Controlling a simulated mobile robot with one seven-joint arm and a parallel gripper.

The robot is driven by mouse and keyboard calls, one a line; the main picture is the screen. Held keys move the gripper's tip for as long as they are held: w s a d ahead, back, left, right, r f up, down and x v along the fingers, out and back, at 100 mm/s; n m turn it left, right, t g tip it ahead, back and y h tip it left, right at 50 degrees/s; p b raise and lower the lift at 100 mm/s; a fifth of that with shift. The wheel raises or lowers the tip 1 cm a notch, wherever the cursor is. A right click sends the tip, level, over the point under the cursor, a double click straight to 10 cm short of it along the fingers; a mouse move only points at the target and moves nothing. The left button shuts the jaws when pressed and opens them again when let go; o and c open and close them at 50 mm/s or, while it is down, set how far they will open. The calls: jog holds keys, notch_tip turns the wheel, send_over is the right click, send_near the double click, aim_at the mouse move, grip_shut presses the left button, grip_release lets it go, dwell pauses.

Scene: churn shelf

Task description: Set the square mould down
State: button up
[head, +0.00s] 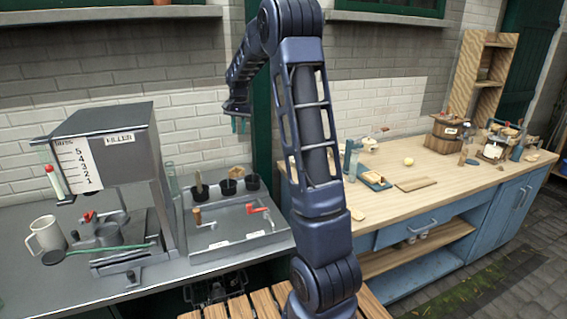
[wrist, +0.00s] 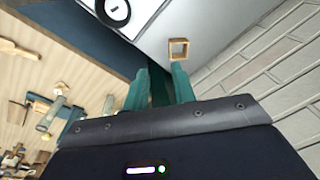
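The square mould (wrist: 179,57), a small open wooden frame, sits on the grey metal surface just beyond my fingertips in the wrist view. A small tan piece that looks like it (head: 238,171) shows in the head view behind the dark cups. My gripper (wrist: 161,70) has two teal fingers standing apart, with nothing seen between them. In the head view my gripper (head: 239,124) hangs above the back of the grey counter, near the brick wall. The mould is apart from the fingers in the picture, near the right fingertip.
Several dark cups (head: 228,186) stand close to the mould on the grey counter. The filler machine (head: 105,150) stands at the left, by a white mug (head: 46,235). The wooden worktop (head: 440,165) at the right holds tools and boxes. The brick wall closes the back.

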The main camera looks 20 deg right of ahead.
jog(key=s+d+r+n+t, duration=0.15)
jog(key=s+r, duration=0.25)
jog(key=s, duration=1.2)
jog(key=s+r+n+t, duration=0.1)
jog(key=s+r+n, duration=0.25)
jog(key=s, duration=1.35)
jog(key=s+f+n, duration=0.1)
jog(key=s+f, duration=0.3)
jog(key=s, duration=0.7)
jog(key=shift+d+n+t, duration=0.3)
jog(key=shift+d+t, duration=0.05)
jog(key=shift+t, duration=0.1)
